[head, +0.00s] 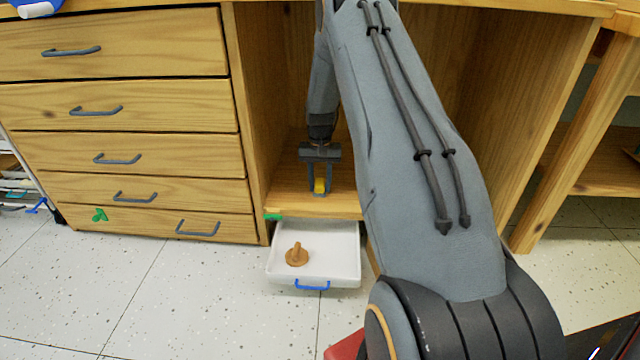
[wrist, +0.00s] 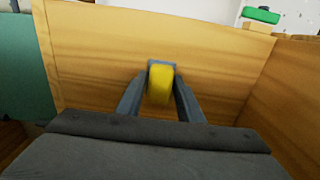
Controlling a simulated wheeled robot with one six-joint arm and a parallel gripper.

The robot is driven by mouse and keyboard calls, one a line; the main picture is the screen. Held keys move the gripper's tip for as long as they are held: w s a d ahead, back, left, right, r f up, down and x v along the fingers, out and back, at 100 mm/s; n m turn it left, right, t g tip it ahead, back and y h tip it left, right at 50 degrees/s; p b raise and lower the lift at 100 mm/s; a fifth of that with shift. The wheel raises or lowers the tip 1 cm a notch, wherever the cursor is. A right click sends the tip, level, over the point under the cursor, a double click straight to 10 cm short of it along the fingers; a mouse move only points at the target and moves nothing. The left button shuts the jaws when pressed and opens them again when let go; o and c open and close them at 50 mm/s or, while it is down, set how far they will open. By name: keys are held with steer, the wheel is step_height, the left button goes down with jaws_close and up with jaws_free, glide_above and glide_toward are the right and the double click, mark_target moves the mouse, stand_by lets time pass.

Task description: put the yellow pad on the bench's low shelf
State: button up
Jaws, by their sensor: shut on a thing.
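The yellow pad (head: 320,186) is between the fingers of my gripper (head: 320,190), which is shut on it. In the wrist view the pad (wrist: 160,85) shows as a rounded yellow block between the two grey fingers (wrist: 160,100). My gripper points down inside the open bay of the wooden bench, at its low shelf (head: 284,199). The shelf board (wrist: 90,60) also fills much of the wrist view behind the pad. I cannot tell whether the pad touches the shelf. My arm hides the right part of the shelf.
A white tray drawer (head: 340,268) with a blue handle stands pulled out below the shelf and holds a brown wooden knob-like thing (head: 297,255). A green piece (head: 273,216) is at the shelf's front left edge. Closed drawers (head: 170,160) with grey handles stand left.

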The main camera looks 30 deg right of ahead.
mark_target(320, 182)
steer(key=o, duration=1.1)
steer(key=shift+c, duration=0.2)
step_height(320, 182, up, 8)
steer(key=p, duration=0.3)
steer(key=shift+p, duration=0.4)
steer(key=shift+f, duration=0.1)
